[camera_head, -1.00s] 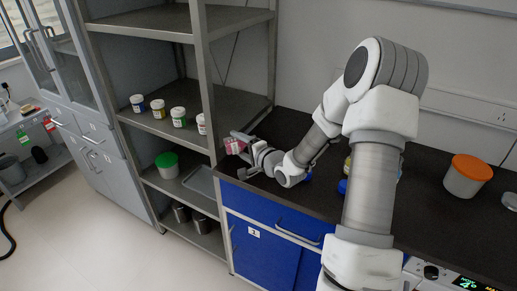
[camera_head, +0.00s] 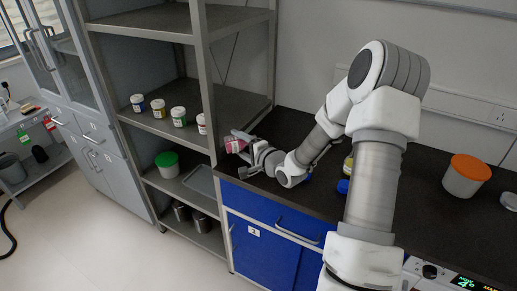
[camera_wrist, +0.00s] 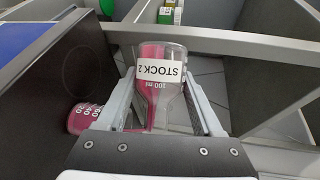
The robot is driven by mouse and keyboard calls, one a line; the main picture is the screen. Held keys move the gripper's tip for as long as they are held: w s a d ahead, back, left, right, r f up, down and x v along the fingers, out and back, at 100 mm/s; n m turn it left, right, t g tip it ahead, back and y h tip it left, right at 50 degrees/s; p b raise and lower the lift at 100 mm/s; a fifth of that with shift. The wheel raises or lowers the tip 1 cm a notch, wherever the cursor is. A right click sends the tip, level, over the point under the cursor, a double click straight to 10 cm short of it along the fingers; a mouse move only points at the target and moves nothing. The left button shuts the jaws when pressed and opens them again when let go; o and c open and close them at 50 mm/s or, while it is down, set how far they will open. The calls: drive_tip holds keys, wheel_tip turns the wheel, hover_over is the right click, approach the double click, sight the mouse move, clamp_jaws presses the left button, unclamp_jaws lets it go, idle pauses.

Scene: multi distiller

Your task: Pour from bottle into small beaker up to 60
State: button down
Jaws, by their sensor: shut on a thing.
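The bottle (camera_wrist: 158,90) is clear, with pink liquid and a white label reading "STOCK 2" and "100 ml". My gripper (camera_wrist: 160,88) is shut on it, one finger on each side. The pink lies along the bottle's left side in the wrist view, so the bottle is tilted. The small beaker (camera_wrist: 84,118) stands at lower left there, with pink in it and printed marks; its exact level is unclear. In the head view my gripper (camera_head: 240,143) holds the pink bottle (camera_head: 234,146) at the counter's left end; the beaker is hidden there.
The dark counter (camera_head: 283,126) ends beside a metal shelf rack (camera_head: 205,90) holding several small jars (camera_head: 179,116). A white tub with an orange lid (camera_head: 466,175) stands at the right. A blue cap (camera_head: 343,186) shows beside my arm.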

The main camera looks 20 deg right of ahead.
drive_tip(key=shift+d+r+m+t+p, duration=0.15)
drive_tip(key=shift+r+m+t+p, duration=0.25)
drive_tip(key=shift+m+p, duration=0.35)
idle(1.8)
drive_tip(key=shift+d+f+m+y, duration=0.15)
drive_tip(key=shift+f+m+y, duration=0.1)
drive_tip(key=shift+m+y, duration=0.3)
idle(1.2)
